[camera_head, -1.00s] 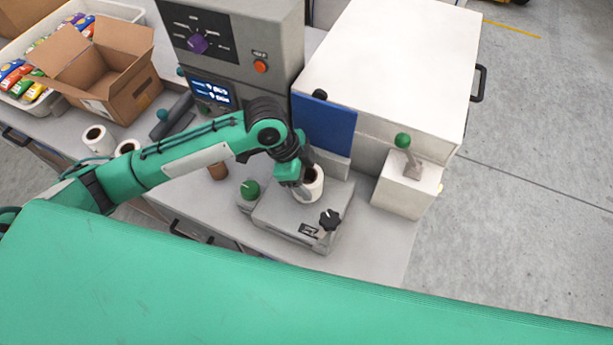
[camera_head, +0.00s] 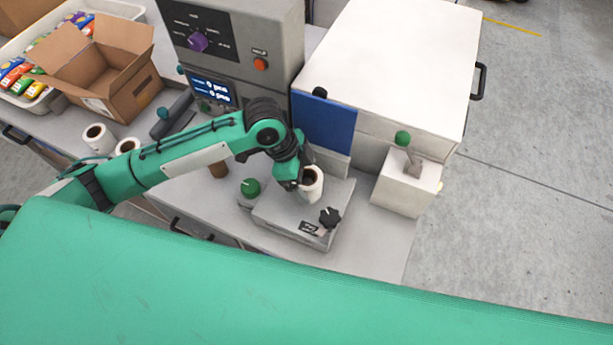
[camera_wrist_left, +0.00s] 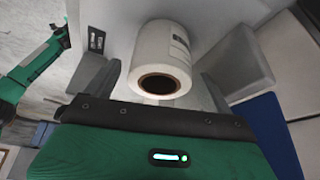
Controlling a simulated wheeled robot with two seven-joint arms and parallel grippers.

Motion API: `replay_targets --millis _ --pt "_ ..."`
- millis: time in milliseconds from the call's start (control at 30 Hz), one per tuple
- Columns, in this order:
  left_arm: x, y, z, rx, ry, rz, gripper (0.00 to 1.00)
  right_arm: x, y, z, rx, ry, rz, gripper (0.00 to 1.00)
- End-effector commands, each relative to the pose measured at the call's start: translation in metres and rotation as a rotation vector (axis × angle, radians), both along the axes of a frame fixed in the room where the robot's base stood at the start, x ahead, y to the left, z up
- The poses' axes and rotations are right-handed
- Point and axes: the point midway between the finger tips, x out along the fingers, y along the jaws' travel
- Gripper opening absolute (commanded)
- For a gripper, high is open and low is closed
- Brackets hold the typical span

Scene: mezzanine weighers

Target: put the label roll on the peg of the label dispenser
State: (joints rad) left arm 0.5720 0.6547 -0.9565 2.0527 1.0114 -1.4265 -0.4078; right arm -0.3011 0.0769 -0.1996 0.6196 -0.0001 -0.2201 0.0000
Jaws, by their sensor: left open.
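A white label roll (camera_head: 313,188) with a brown core stands on the grey label dispenser (camera_head: 285,222), near its back. In the left wrist view the roll (camera_wrist_left: 166,45) shows its dark core opening, and no peg can be made out inside it. My left gripper (camera_head: 302,182) is at the roll, reaching down from the left. The peg is hidden. My right gripper is not in view.
A black knob (camera_head: 330,217) and a green knob (camera_head: 250,188) are by the dispenser. A blue panel (camera_head: 325,122) and a grey machine (camera_head: 235,40) rise behind. A white box with a green-tipped lever (camera_head: 403,190) stands right. Two more rolls (camera_head: 98,138) and a carton (camera_head: 135,98) are left.

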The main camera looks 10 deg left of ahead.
Motion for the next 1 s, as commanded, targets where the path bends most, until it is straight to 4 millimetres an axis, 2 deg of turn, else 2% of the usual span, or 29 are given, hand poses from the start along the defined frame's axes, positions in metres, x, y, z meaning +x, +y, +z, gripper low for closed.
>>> replay_targets --millis 300,500,700,1000 --pt "-0.001 0.026 0.06 -0.001 -0.005 0.0 0.85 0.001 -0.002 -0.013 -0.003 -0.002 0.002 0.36" --pt "-0.003 0.038 0.091 0.0 -0.003 0.0 0.85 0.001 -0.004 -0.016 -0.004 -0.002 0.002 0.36" --pt "-0.004 0.042 0.103 0.0 -0.001 -0.001 0.85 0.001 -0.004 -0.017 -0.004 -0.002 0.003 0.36" --pt "-0.004 0.042 0.103 0.0 0.0 -0.001 0.85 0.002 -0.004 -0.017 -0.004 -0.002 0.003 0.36"
